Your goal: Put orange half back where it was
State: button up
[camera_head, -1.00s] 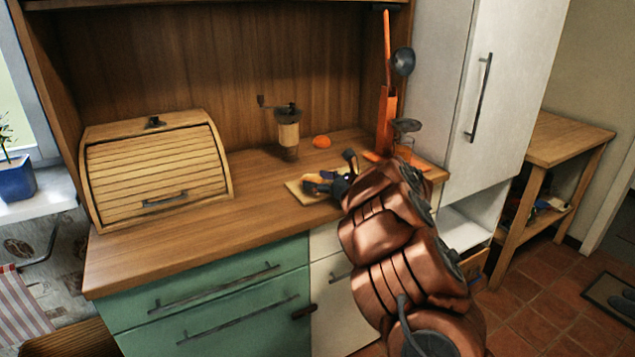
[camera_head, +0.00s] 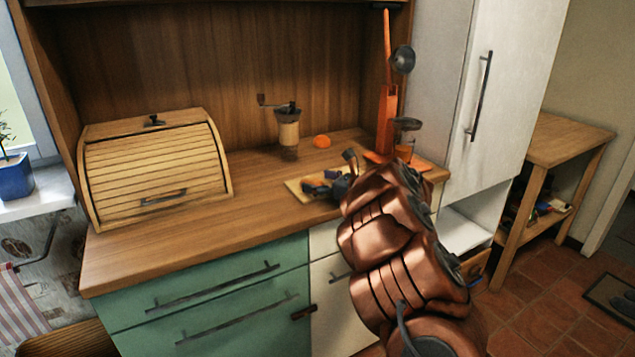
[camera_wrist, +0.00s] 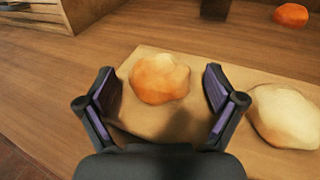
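My gripper (camera_head: 325,187) is low over a light cutting board (camera_head: 296,190) near the counter's front right. In the wrist view the gripper (camera_wrist: 162,95) is open, with its two dark, purple-padded fingers wide apart. A rounded orange-and-pale piece (camera_wrist: 160,78) lies on the board (camera_wrist: 150,52), ahead of and between the fingers, with no clear contact; I cannot tell for sure that it is the orange half. A paler rounded piece (camera_wrist: 285,115) lies to the right of the right finger. A bright orange fruit piece (camera_head: 321,141) rests on the counter behind the board; it also shows in the wrist view (camera_wrist: 291,15).
A coffee grinder (camera_head: 288,130) stands left of the bright orange piece. A wooden bread box (camera_head: 155,170) fills the left. The counter between bread box and board is clear.

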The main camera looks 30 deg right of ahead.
jog(key=shift+f, duration=0.2)
jog(key=shift+r+p, duration=0.7)
jog(key=shift+p, duration=0.55)
jog(key=b+v, duration=0.1)
jog(key=v, duration=1.1)
